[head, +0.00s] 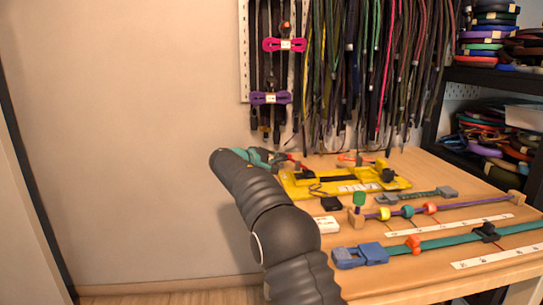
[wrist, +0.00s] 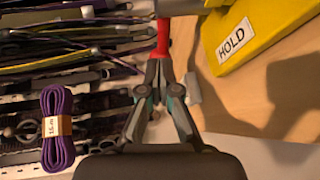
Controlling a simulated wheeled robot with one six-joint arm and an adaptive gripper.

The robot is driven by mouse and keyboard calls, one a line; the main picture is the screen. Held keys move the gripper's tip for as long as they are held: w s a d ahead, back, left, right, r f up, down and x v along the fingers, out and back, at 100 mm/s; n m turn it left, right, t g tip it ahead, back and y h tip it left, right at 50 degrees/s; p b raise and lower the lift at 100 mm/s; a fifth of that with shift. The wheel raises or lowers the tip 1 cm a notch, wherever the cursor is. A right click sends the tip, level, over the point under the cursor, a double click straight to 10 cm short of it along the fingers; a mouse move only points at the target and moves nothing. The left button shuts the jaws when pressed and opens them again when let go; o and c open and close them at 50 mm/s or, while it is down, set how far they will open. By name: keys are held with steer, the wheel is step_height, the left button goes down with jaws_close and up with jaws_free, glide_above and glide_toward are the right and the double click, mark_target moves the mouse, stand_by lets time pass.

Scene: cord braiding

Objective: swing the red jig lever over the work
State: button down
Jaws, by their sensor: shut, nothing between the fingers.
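The yellow jig (head: 297,188) sits at the back left of the wooden table. The red lever (head: 297,162) shows at its left end, right beside my gripper (head: 280,159). In the wrist view the red lever (wrist: 163,36) extends up from the fingertips of my gripper (wrist: 159,66). The fingers are shut with nothing held. The tips overlap the lever's near end in the picture; I cannot tell whether they touch it. A yellow part of the jig (wrist: 262,28) with a "HOLD" label is at the upper right. My arm hides part of the table's left side.
Hanging cords (head: 345,75) crowd the wall behind the jig. A purple cord bundle (wrist: 58,128) hangs left of my gripper. A blue clamp (head: 360,256) on a teal strap and a purple cord with beads (head: 470,204) lie in front. Shelves (head: 480,78) stand at right.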

steer(key=shift+x, duration=0.95)
steer(key=shift+w+r, duration=0.1)
steer(key=shift+w, duration=0.1)
